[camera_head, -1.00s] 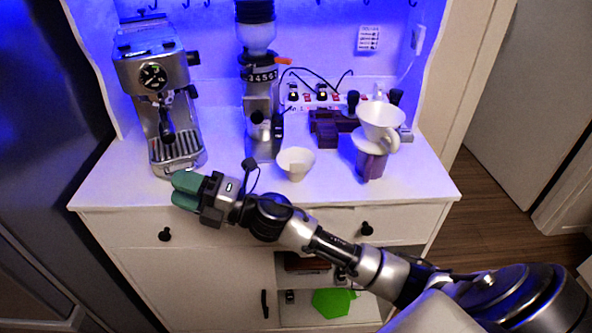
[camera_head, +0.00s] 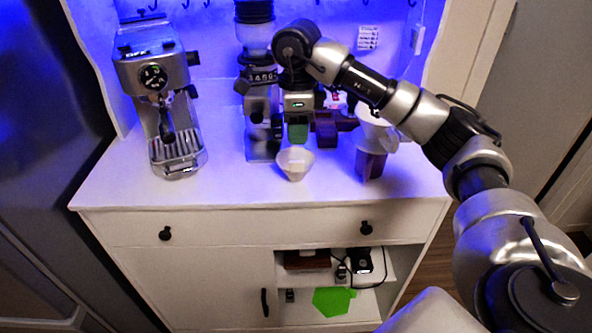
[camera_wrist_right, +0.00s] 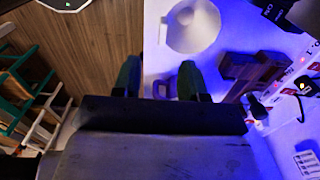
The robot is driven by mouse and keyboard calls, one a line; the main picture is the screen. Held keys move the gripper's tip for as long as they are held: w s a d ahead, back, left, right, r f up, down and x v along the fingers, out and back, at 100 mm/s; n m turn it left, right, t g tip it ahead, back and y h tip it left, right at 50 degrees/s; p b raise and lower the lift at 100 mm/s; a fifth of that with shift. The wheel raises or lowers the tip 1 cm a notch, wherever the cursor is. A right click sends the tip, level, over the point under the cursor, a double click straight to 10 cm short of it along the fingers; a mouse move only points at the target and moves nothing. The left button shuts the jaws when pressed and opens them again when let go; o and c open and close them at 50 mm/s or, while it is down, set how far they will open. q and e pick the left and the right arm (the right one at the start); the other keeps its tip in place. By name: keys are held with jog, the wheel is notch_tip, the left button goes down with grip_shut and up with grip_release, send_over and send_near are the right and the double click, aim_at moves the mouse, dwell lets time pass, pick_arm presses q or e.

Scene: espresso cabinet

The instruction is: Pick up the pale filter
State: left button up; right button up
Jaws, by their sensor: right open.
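The pale filter (camera_head: 295,162) is a small off-white cone-shaped cup standing on the white cabinet top (camera_head: 230,188), near its middle. My right gripper (camera_head: 298,133) hangs above and behind it in the head view, green fingertips pointing down, with no visible contact. In the wrist view my right gripper (camera_wrist_right: 158,78) is open, with a green finger on each side and no object visibly gripped. That view also shows a white cone-shaped piece (camera_wrist_right: 195,32) beyond the fingers; I cannot tell whether it is the filter or the dripper. My left gripper is not in view.
A grinder (camera_head: 262,105) and espresso machine (camera_head: 165,100) stand left. The front of the top is clear.

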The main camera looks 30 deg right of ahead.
aim_at(297, 161)
notch_tip(297, 161, down, 4)
jog(key=shift+f, duration=0.2)
jog(key=f+p, duration=0.1)
jog(key=f, duration=0.1)
jog(key=f+p, duration=0.1)
jog(key=f, duration=0.1)
jog(key=shift+w+d+f, duration=0.1)
jog(key=shift+w, duration=0.1)
jog(key=shift+f, duration=0.55)
grip_shut()
